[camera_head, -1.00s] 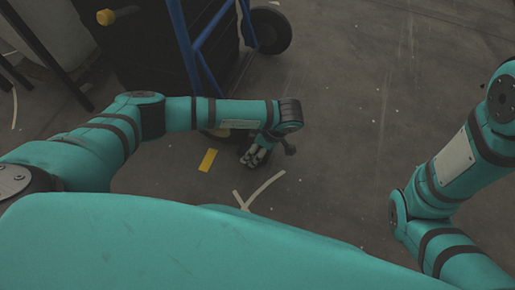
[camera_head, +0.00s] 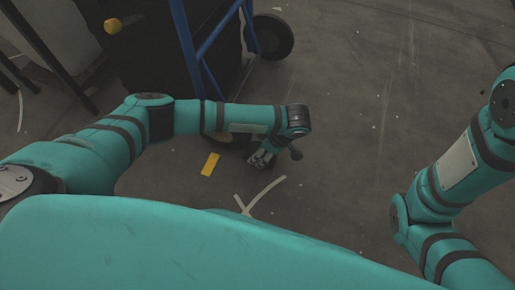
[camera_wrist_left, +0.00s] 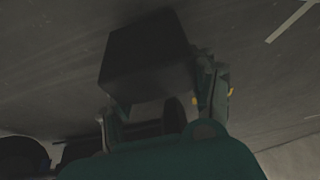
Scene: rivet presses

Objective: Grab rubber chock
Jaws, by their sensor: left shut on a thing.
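The rubber chock (camera_wrist_left: 145,52) is a dark, nearly black block in the left wrist view. It sits between the fingers of my left gripper (camera_wrist_left: 160,100), which is shut on it. In the head view my left gripper (camera_head: 263,157) hangs low by the floor at the end of the left arm, beside the hand truck. The chock is hard to make out there against the dark gripper and floor. My right arm shows at the right edge, but its gripper is out of view.
A blue-framed hand truck (camera_head: 212,38) with a dark load stands at the upper middle, its black wheel (camera_head: 273,36) on the floor. A yellow strip (camera_head: 210,164) and pale tape marks (camera_head: 264,192) lie nearby. The floor between the arms is clear.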

